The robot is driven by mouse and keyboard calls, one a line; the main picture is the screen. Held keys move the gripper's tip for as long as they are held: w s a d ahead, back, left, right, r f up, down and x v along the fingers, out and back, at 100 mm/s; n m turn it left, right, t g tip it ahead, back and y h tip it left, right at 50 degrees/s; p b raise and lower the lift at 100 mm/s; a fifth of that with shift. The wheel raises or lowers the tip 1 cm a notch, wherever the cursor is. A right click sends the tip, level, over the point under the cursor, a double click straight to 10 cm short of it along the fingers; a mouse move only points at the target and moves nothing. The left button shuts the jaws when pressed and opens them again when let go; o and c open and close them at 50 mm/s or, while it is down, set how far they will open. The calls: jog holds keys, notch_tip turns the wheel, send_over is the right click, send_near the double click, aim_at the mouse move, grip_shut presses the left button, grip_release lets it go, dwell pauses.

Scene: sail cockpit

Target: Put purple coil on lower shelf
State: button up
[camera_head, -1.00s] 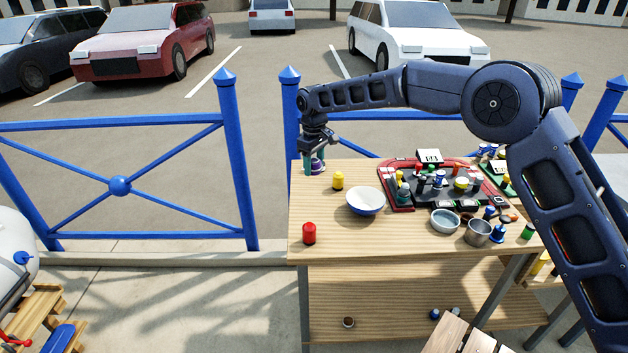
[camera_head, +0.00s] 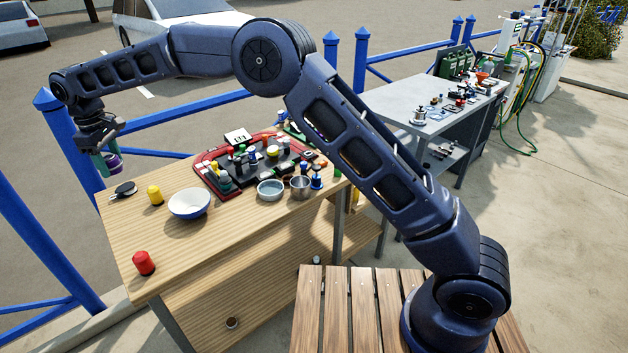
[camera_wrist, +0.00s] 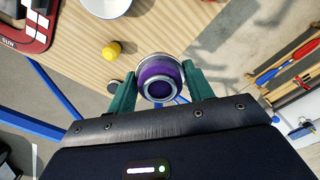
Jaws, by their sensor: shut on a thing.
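My gripper (camera_head: 107,165) is shut on the purple coil (camera_head: 114,161), held above the far left corner of the wooden table (camera_head: 150,245). In the wrist view, the purple coil (camera_wrist: 158,84) sits between the green fingers of my gripper (camera_wrist: 158,85), its silver-rimmed round end facing the camera. The wooden table's lower shelf (camera_head: 262,270) shows partly, with a small brown round piece (camera_head: 231,322) on it. The grey workbench (camera_head: 402,128) at the back right also has a lower shelf (camera_head: 447,153) with small items on it.
A white-blue bowl (camera_head: 190,204), yellow piece (camera_head: 155,195), red piece (camera_head: 144,263), dark disc (camera_head: 124,190) and crowded red-rimmed tray (camera_head: 207,163) stand on the wooden tabletop. Blue railings (camera_head: 35,240) run behind it. A slatted wooden surface (camera_head: 335,310) is in front. Open pavement lies right.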

jog(key=w+d+m, duration=0.3)
jog(key=w+d, duration=0.4)
jog(key=w, duration=0.6)
jog(key=w+d+m, duration=0.2)
jog(key=w+d, duration=0.5)
jog(key=w, duration=0.5)
jog(key=w+d+m, duration=0.5)
jog(key=w+d, duration=1.2)
jog(key=d, duration=0.2)
jog(key=w+d+m, duration=0.3)
jog(key=w+d, duration=0.1)
jog(key=d, duration=1.2)
jog(key=w+d+m, duration=0.3)
jog(key=w+d, duration=0.2)
jog(key=d, duration=1.1)
jog(key=w+d+m, duration=0.3)
jog(key=w+d, duration=0.1)
jog(key=d, duration=1.1)
jog(key=f, duration=4.3)
jog(key=shift+d+f, duration=0.4)
jog(key=shift+f, duration=0.15)
